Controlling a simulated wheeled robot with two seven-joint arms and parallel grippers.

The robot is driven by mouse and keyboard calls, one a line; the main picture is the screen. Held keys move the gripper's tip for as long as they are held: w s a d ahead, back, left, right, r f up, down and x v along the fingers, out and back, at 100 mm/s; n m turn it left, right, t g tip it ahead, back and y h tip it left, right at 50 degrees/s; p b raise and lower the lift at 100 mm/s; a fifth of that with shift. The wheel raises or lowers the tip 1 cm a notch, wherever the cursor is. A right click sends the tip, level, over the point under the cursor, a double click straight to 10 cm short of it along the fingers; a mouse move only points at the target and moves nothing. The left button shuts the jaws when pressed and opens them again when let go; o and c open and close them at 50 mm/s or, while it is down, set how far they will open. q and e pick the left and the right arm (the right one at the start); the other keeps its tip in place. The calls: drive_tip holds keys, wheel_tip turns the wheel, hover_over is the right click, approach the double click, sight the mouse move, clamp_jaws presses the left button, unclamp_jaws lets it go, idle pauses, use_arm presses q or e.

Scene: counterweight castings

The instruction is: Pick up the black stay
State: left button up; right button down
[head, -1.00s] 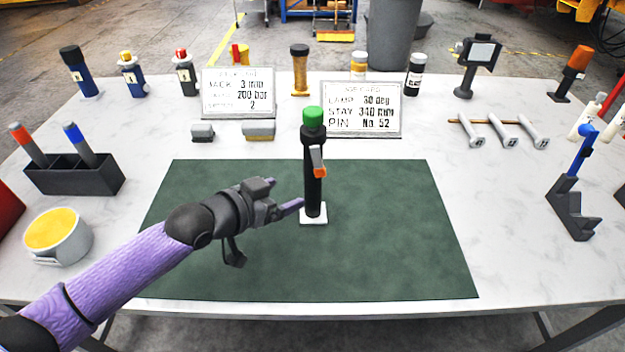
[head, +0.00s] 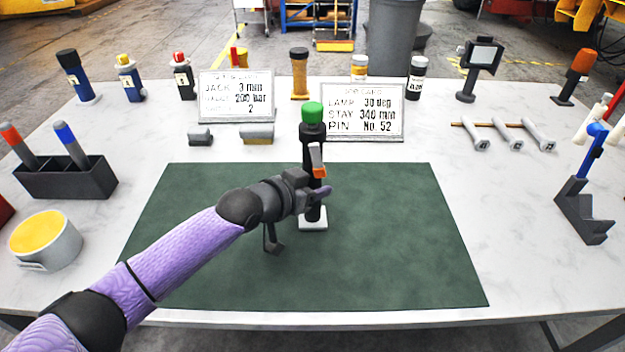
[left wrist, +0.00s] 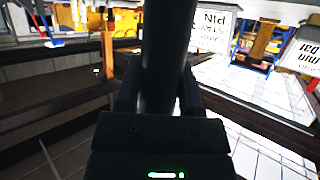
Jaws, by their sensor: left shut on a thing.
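The black stay (head: 313,135) stands upright on a small white base (head: 313,223) on the green mat (head: 400,260). It has a green cap and an orange-tipped lever on its side. My left gripper (head: 318,193) reaches in from the left and is shut on the stay's lower shaft, just below the lever. In the left wrist view the dark shaft (left wrist: 168,60) rises between the two fingers of the left gripper (left wrist: 158,95). The fingers hide part of the shaft. My right gripper does not show.
Two cards (head: 235,97) (head: 362,110) stand behind the mat. A dark holder with two handles (head: 66,180) and a yellow-topped round container (head: 45,240) are at left. A black angled bracket with a blue knob (head: 584,212) is at right. The mat's right half is clear.

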sight(305, 150)
use_arm(q)
drive_tip(key=shift+c, duration=1.2)
clamp_jaws()
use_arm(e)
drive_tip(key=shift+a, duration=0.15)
